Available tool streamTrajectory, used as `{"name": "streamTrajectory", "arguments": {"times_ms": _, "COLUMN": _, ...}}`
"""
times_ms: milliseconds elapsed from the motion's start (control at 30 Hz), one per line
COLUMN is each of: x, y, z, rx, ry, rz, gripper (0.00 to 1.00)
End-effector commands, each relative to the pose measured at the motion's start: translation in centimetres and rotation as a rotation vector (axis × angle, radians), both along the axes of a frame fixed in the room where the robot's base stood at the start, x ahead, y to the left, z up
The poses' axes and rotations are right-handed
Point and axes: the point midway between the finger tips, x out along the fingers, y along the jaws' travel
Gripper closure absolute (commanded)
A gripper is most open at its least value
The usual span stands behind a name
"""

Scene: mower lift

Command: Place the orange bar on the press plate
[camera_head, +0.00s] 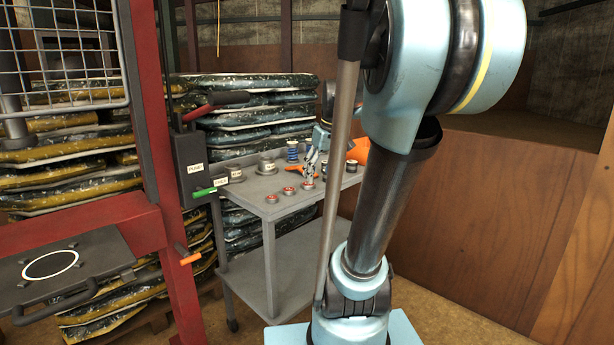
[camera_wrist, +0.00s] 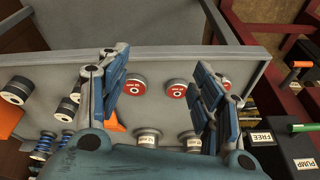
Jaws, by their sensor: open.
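An orange piece (camera_head: 362,150) shows at the far right of the grey cart top, partly hidden by my arm; its full shape is hidden. Orange also shows at the left edge of the wrist view (camera_wrist: 10,118), and a small orange bit (camera_wrist: 115,122) shows beside the left finger. I cannot tell which is the bar. My gripper (camera_head: 312,168) is open above the cart; its blue-padded fingers (camera_wrist: 163,95) stand apart with nothing held between them. The press plate (camera_head: 65,265), dark with a white ring, is at the lower left, bare and far from my gripper.
The grey cart (camera_head: 258,207) carries red-topped weights (camera_head: 289,190), grey weights (camera_head: 267,165) and blue springs (camera_head: 292,150). The red press frame (camera_head: 170,150) has a control box (camera_head: 192,165) and a small orange-handled lever (camera_head: 190,258) beside the cart. Stacked bags (camera_head: 250,110) stand behind.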

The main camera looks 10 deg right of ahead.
Motion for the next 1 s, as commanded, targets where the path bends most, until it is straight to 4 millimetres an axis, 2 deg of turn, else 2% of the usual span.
{"name": "streamTrajectory", "arguments": {"times_ms": 33, "x": 2.0, "y": -0.3, "z": 1.3, "rx": 0.005, "ry": -0.009, "rz": 0.021, "gripper": 0.4}}
{"name": "streamTrajectory", "arguments": {"times_ms": 300, "x": 11.4, "y": -2.1, "z": 6.4, "rx": 0.018, "ry": -0.065, "rz": 0.155, "gripper": 0.4}}
{"name": "streamTrajectory", "arguments": {"times_ms": 500, "x": 16.6, "y": -3.5, "z": 8.5, "rx": 0.021, "ry": -0.099, "rz": 0.228, "gripper": 0.4}}
{"name": "streamTrajectory", "arguments": {"times_ms": 600, "x": 18.0, "y": -3.9, "z": 9.0, "rx": 0.023, "ry": -0.11, "rz": 0.25, "gripper": 0.4}}
{"name": "streamTrajectory", "arguments": {"times_ms": 767, "x": 19.1, "y": -4.0, "z": 8.8, "rx": 0.023, "ry": -0.117, "rz": 0.264, "gripper": 0.4}}
{"name": "streamTrajectory", "arguments": {"times_ms": 1000, "x": 20.3, "y": -3.1, "z": 5.2, "rx": 0.023, "ry": -0.118, "rz": 0.266, "gripper": 0.4}}
